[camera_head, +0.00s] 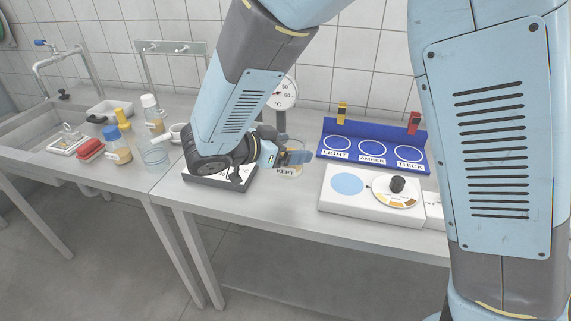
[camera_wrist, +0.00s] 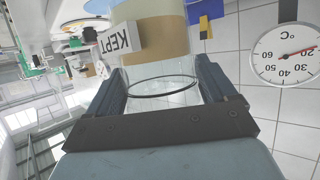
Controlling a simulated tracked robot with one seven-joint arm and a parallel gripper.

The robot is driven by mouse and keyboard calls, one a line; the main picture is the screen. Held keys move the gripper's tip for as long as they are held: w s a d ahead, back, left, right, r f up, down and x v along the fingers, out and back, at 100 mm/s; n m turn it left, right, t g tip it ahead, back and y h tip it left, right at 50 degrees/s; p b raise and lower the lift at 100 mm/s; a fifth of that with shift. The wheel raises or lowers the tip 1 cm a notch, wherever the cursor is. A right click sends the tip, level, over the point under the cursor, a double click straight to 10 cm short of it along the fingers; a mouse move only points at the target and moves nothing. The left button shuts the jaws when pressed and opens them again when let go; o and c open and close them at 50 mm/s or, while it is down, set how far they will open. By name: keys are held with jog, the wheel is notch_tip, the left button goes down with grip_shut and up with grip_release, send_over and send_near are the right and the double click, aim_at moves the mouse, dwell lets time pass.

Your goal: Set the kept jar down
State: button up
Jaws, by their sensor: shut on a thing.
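The kept jar (camera_head: 287,172) is clear glass with a white "KEPT" label and amber contents. My gripper (camera_head: 285,157) is shut on it, over the bench between the dark-edged tray and the white device. The wrist view shows the jar (camera_wrist: 158,68) between both fingers of my gripper (camera_wrist: 160,88), with its label upside down in that picture, as is the dial's lettering. I cannot tell whether the jar's base touches the bench. My arm and fingers hide part of the jar in the head view.
A blue rack (camera_head: 375,168) with rings marked LIGHT, AMBER and THICK stands at the back right. In front is a white device (camera_head: 340,207) with a blue disc and a knob. Bottles (camera_head: 120,150) stand further left.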

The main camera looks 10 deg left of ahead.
jog(key=w+f, duration=0.2)
jog(key=w+a+f, duration=0.1)
jog(key=w+f, duration=0.3)
jog(key=f, duration=0.1)
jog(key=shift+w+a, duration=0.2)
jog(key=shift+a, duration=0.2)
jog(key=shift+f, duration=1.35)
jog(key=shift+f, duration=0.1)
jog(key=o, duration=1.1)
jog(key=v, duration=1.2)
